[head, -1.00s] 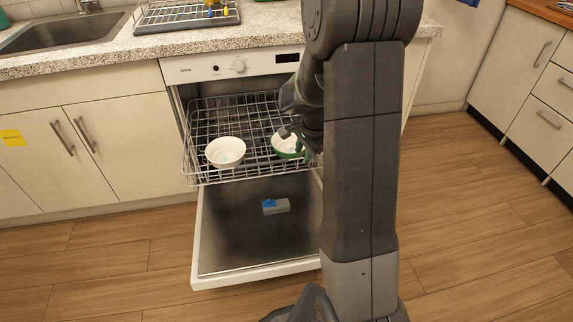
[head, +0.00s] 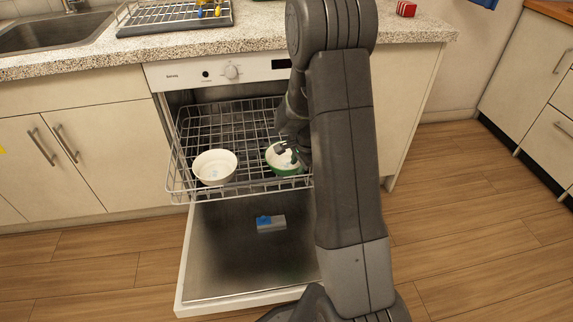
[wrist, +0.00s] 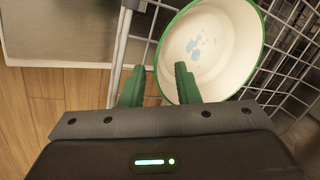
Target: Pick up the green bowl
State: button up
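The green bowl (head: 284,168), white inside with a green rim and outside, sits in the pulled-out dishwasher rack at its right side. In the wrist view the bowl (wrist: 215,45) shows pale blue spots inside. My gripper (head: 289,154) is at the bowl, with my arm hiding part of the area to its right. In the wrist view my gripper (wrist: 160,70) is open, its two green fingers apart. The bowl's near rim runs between them, the right finger overlapping the inside and the left finger outside. Contact cannot be told.
A white bowl (head: 214,167) sits to the left in the same wire rack (head: 230,125). The open dishwasher door (head: 225,265) lies below, with a blue and grey object (head: 270,223) on it. Rack wires surround the green bowl.

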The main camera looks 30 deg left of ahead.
jog(key=x, duration=0.2)
jog(key=shift+a+f, duration=0.15)
jog(key=shift+f, duration=0.25)
jog(key=shift+c, duration=0.4)
jog(key=shift+r, duration=0.1)
grip_shut()
